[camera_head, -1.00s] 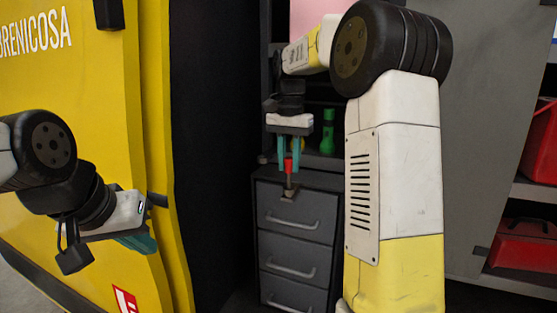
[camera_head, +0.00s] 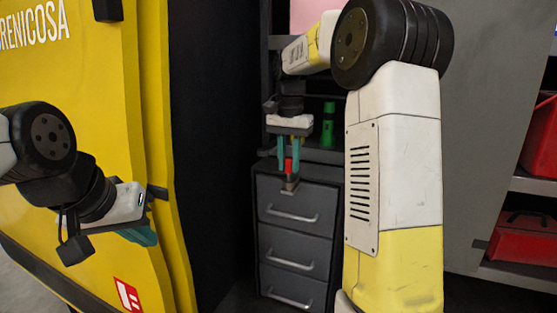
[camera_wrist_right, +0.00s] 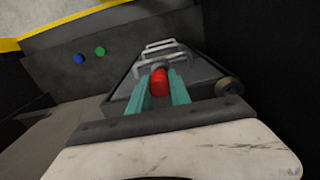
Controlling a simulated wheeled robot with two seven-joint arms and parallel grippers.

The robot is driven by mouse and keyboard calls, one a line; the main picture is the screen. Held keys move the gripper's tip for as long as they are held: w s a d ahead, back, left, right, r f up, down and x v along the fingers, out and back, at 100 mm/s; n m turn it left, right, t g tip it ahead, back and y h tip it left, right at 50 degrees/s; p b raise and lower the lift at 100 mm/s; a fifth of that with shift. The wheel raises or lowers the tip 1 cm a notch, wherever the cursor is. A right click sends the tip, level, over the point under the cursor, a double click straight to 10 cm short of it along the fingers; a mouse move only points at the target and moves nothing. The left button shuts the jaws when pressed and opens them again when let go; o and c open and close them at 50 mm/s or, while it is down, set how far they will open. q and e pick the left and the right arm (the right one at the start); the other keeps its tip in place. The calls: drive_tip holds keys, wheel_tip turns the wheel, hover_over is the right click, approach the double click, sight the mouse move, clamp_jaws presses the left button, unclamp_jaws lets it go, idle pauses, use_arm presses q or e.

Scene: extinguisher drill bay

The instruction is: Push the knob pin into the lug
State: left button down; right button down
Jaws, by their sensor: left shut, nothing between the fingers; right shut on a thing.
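The knob pin's red knob (camera_head: 289,166) is between the teal fingers of my right gripper (camera_head: 288,158), which is shut on it and points down. The small grey metal lug (camera_head: 290,184) is just below the knob, at the top front of the drawer cabinet. Little of the pin's shaft shows, and I cannot tell how deep it sits. In the right wrist view the red knob (camera_wrist_right: 160,84) is between the fingertips, with a grey round part just beyond it. My left gripper (camera_head: 141,236) is shut and empty, far to the left by the yellow panel.
The dark drawer cabinet (camera_head: 298,235) has several handles down its front. A green bottle-like object (camera_head: 328,125) stands behind, right of my right gripper. The yellow panel (camera_head: 100,150) fills the left. Red cases (camera_head: 520,238) sit on shelves at the far right.

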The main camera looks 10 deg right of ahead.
drive_tip(key=shift+f, duration=1.25)
drive_tip(key=c, duration=1.1)
unclamp_jaws()
